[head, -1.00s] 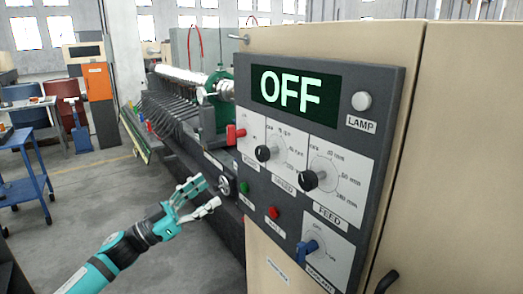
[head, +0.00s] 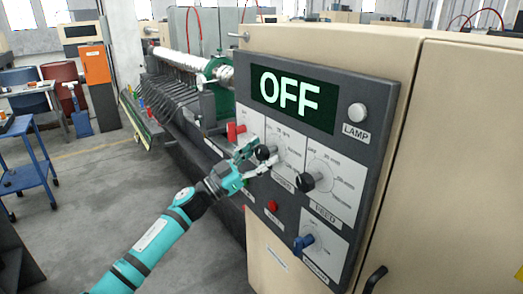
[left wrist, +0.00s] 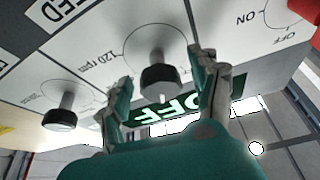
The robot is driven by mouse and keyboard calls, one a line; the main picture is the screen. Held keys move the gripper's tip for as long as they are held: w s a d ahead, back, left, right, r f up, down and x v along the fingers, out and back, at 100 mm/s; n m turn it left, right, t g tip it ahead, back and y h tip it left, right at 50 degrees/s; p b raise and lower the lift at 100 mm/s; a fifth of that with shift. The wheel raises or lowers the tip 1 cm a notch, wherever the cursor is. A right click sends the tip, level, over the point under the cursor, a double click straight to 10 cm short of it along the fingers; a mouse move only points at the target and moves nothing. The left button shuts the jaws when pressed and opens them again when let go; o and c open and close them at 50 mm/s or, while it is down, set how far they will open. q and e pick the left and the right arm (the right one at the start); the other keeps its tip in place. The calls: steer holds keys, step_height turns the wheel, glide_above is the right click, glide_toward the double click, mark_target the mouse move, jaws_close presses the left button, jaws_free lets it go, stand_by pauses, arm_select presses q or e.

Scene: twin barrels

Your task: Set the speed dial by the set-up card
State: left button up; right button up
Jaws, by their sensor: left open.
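The speed dial (head: 264,153) is a black round knob on a white scale plate of the control panel. My left gripper (head: 260,156) is at it, open, with its teal hand below and to the left. In the left wrist view the dial (left wrist: 160,78) stands between my two open fingers (left wrist: 160,70), with a gap visible on both sides. A "120 rpm" mark shows beside it there; the dial's exact setting I cannot tell. The display (head: 292,97) reads OFF. I cannot make out a set-up card. My right gripper is not in view.
The black feed dial (head: 308,182) sits just right of the speed dial. A red knob (head: 235,131), a red button (head: 272,205), a blue switch (head: 303,243) and the lamp (head: 358,112) are also on the panel. The floor at left is free before a blue cart (head: 30,165).

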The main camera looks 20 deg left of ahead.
arm_select(q)
steer(key=c, duration=1.2)
steer(key=shift+m, duration=0.3)
steer(key=shift+w+m+g+h+b, duration=0.1)
steer(key=shift+m+g+h+b, duration=0.35)
steer(key=shift+m, duration=0.75)
steer(key=m+g+b, duration=0.1)
steer(key=m, duration=0.2)
steer(key=shift+m+g+h, duration=0.3)
steer(key=shift+g+h, duration=0.05)
steer(key=m+g+b, duration=0.1)
steer(key=m+g, duration=0.1)
steer(key=m, duration=0.2)
steer(key=shift+a+m+h, duration=0.1)
steer(key=shift+m+h, duration=0.2)
steer(key=shift+m, duration=0.1)
steer(key=shift+r+m+g+b, duration=0.1)
steer(key=shift+m+g+b, duration=0.3)
steer(key=shift+m, duration=0.6)
